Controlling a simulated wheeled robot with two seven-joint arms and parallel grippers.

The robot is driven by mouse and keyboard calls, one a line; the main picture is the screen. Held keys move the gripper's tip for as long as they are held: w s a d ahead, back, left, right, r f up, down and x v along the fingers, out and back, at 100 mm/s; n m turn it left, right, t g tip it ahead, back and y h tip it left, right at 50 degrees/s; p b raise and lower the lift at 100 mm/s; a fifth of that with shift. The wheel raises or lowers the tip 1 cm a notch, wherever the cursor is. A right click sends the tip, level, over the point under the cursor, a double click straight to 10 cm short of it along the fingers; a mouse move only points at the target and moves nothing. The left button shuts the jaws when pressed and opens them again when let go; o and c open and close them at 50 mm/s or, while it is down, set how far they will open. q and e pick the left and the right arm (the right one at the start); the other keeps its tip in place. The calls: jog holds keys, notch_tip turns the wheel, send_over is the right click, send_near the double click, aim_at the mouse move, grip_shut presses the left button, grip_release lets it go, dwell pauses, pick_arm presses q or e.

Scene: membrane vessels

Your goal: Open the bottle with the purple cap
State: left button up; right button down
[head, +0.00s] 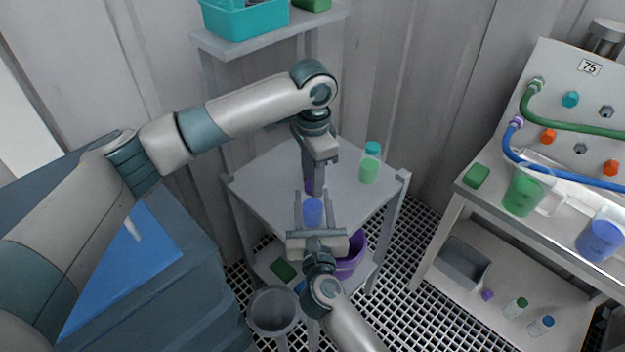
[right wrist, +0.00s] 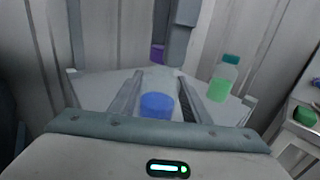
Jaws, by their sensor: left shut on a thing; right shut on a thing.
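The bottle with blue liquid (head: 313,213) stands between the fingers of my right gripper (head: 312,200), which is shut on its body. It also shows in the right wrist view (right wrist: 157,106), over the small grey table. Its purple cap (head: 309,186) is under my left gripper (head: 318,170), which reaches down from above and is shut on the cap. The cap also shows in the right wrist view (right wrist: 157,54), above the clear upper part of the bottle. I cannot tell whether cap and bottle still touch.
A green-liquid bottle with a teal cap (head: 370,164) stands on the grey table (head: 262,178), right of my grippers. A purple bucket (head: 351,256) is on the lower shelf. At right, a bench (head: 470,196) holds green (head: 523,194) and blue (head: 598,240) beakers.

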pick_arm(q)
jog(key=shift+r, duration=0.65)
jog(key=shift+r, duration=0.15)
jog(key=shift+r, duration=1.95)
pick_arm(e)
jog(key=c, duration=0.9)
grip_release()
jog(key=shift+s, duration=0.15)
pick_arm(q)
notch_tip(320, 180, down, 2)
jog(key=shift+b, duration=1)
pick_arm(e)
jog(key=s, duration=0.7)
jog(key=s+d, duration=0.1)
jog(key=s, duration=0.3)
jog(key=shift+s, duration=0.35)
